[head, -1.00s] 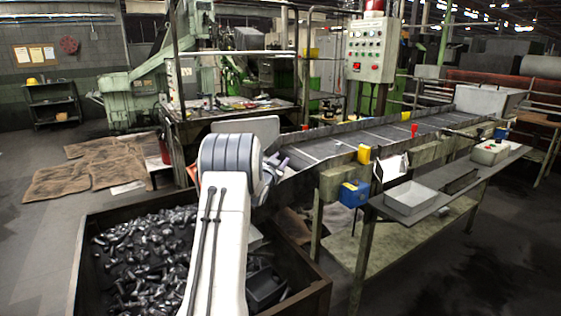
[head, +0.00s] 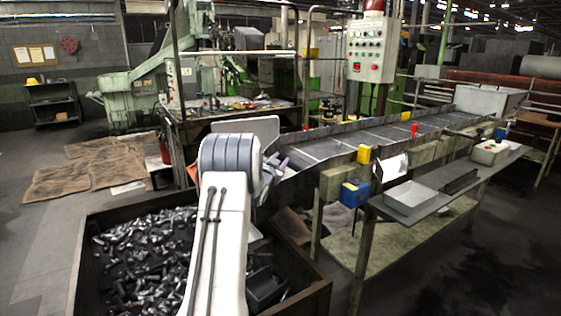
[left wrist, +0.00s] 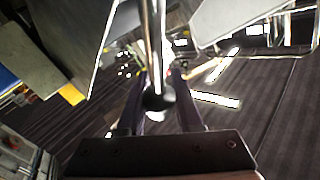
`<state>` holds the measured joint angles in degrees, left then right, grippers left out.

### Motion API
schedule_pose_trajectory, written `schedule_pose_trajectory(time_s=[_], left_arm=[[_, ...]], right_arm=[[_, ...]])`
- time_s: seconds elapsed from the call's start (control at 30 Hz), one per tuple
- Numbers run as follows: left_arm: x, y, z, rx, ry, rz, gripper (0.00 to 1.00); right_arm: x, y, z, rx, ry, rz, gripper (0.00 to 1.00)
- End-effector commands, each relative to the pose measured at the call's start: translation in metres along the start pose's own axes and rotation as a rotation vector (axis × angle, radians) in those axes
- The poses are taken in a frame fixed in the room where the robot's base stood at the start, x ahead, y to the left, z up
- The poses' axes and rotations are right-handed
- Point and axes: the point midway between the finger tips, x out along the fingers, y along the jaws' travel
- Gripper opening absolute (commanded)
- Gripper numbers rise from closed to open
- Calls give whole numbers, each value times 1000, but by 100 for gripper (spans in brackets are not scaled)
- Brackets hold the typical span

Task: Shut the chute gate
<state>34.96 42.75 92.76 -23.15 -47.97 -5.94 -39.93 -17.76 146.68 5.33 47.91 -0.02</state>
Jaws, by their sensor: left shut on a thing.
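The chute (head: 310,153) is a long grey metal trough that slopes down to a bolt-filled bin. A flat pale plate (head: 262,126), which looks like the gate, stands at its lower left end behind my left arm. My left gripper (head: 277,163) is at this lower end, partly hidden by its own wrist. In the left wrist view, a shiny metal rod with a dark round knob (left wrist: 160,103) lies between the two dark fingers, and the gripper is shut on it. How the rod joins the plate is hidden. My right gripper is not in view.
The bin (head: 318,297) of dark bolts lies below my left arm. A side table (head: 455,187) with a grey tray (head: 411,198) stands to the right. A blue and yellow box (head: 354,193) sits beside the chute. A control panel (head: 372,50) rises behind it.

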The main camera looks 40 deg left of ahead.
Motion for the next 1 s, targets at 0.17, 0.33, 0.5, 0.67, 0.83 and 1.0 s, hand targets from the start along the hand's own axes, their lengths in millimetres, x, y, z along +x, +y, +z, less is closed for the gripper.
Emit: schedule_pose_trajectory(time_s=[0.17, 0.33, 0.5, 0.67, 0.83, 1.0], left_arm=[[0, 2, 1, 0, -3, 5, 0], [-1, 2, 2, -8, 6, 1, 0], [-4, -2, 2, -42, 42, -14, 0], [-11, -13, 0, -106, 113, -44, 0], [-24, -27, -4, -200, 218, -86, 0], [-40, -42, -6, -305, 332, -131, 0]], right_arm=[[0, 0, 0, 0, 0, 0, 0], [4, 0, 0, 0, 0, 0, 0], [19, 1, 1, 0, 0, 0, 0], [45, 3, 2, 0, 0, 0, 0], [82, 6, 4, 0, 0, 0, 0], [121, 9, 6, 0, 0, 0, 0]])
